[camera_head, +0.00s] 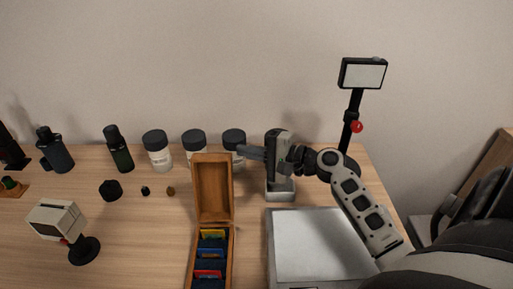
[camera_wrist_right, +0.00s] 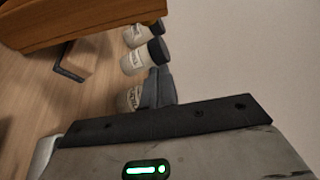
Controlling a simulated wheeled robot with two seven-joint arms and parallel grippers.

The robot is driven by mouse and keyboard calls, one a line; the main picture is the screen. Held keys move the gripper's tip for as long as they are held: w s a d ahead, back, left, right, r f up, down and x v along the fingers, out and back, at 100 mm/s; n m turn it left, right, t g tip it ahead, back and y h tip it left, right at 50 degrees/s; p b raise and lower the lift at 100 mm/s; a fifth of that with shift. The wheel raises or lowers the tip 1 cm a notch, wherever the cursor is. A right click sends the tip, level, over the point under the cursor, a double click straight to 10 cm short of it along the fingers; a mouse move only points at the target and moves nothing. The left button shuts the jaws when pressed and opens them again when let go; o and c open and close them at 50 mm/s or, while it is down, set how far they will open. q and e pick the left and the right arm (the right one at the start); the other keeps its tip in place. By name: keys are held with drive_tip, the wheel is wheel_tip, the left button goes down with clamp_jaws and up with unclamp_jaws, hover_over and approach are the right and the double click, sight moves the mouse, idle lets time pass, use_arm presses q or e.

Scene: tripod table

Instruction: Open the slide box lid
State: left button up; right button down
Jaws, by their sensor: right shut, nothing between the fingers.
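The wooden slide box (camera_head: 231,260) stands on the table in the lower middle of the head view. Its lid (camera_head: 213,190) is raised and stands up at the far end, showing its inner side. Colored slides (camera_head: 209,255) show inside the box. My right gripper (camera_head: 242,151) is shut and empty, just right of the lid's top edge and above the table. In the right wrist view its fingers (camera_wrist_right: 159,78) are together, and a wooden part (camera_wrist_right: 75,22), likely the lid, is at upper left, apart from them. My left gripper is not in view.
Several dark-capped jars (camera_head: 158,158) and dark bottles (camera_head: 118,155) line the back. A grey flat-topped device (camera_head: 315,240) lies right of the box. A screen on a stand (camera_head: 362,74) rises behind my right arm. A small monitor-like object (camera_head: 57,220) stands at left.

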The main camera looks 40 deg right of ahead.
sight(228, 153)
drive_tip(key=x, duration=0.5)
drive_tip(key=shift+p, duration=0.3)
drive_tip(key=s+a+p, duration=0.1)
drive_tip(key=s+a+r, duration=0.1)
drive_tip(key=shift+s+p, duration=0.25)
drive_tip(key=shift+p, duration=0.15)
drive_tip(key=shift+s+a, duration=0.2)
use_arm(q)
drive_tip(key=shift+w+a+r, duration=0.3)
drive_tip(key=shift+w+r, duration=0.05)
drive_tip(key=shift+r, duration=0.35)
